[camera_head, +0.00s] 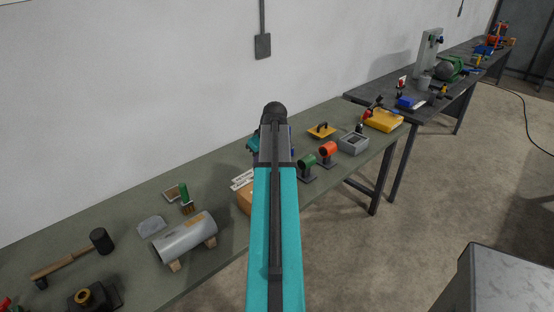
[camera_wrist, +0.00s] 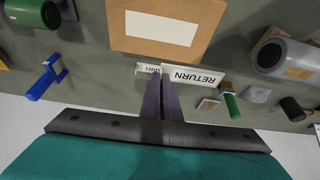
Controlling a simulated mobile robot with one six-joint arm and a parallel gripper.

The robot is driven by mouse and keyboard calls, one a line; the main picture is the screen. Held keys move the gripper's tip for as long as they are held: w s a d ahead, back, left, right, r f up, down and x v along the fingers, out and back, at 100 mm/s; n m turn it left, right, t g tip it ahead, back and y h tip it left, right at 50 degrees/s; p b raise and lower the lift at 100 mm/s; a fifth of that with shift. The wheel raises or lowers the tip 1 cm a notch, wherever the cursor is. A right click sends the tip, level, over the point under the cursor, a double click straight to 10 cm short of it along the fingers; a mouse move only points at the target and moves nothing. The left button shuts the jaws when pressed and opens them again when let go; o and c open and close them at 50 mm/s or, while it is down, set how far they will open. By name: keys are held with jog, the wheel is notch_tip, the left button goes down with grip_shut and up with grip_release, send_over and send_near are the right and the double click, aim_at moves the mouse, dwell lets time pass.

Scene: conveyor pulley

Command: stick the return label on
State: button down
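The white label reading RETURN (camera_wrist: 195,75) shows upside down in the wrist view, right of my fingertips and along the near edge of the brown box. A second white label (camera_wrist: 147,69), partly covered by a finger, is to their left. The brown box (camera_wrist: 119,33) has a blank white rectangle (camera_wrist: 160,28) on its face. My gripper (camera_wrist: 162,76) has two dark fingers close together at the labels; whether they are shut or hold a label edge is unclear. In the head view my arm hides the gripper and part of the box (camera_head: 244,201).
The green bench (camera_head: 120,215) also holds a grey cylinder (camera_head: 186,237), a green-handled brush (camera_head: 186,200), a mallet (camera_head: 65,259), green (camera_head: 306,163) and orange (camera_head: 328,149) cups on stands, and a grey tray (camera_head: 353,143). A blue tool (camera_wrist: 45,78) lies left in the wrist view.

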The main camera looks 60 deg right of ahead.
jog(key=s+d, duration=0.4)
jog(key=s, duration=0.1)
jog(key=shift+s+d, duration=0.35)
jog(key=shift+d, duration=0.05)
jog(key=shift+s+r, duration=0.1)
jog(key=shift+f+b, duration=1.35)
jog(key=shift+f, duration=1.7)
jog(key=shift+s+f, duration=0.1)
jog(key=shift+f, duration=0.45)
jog(key=c, duration=2.5)
grip_release()
jog(key=o, duration=0.6)
jog(key=shift+c, duration=0.2)
jog(key=shift+r+b, duration=0.15)
jog(key=shift+b, duration=0.15)
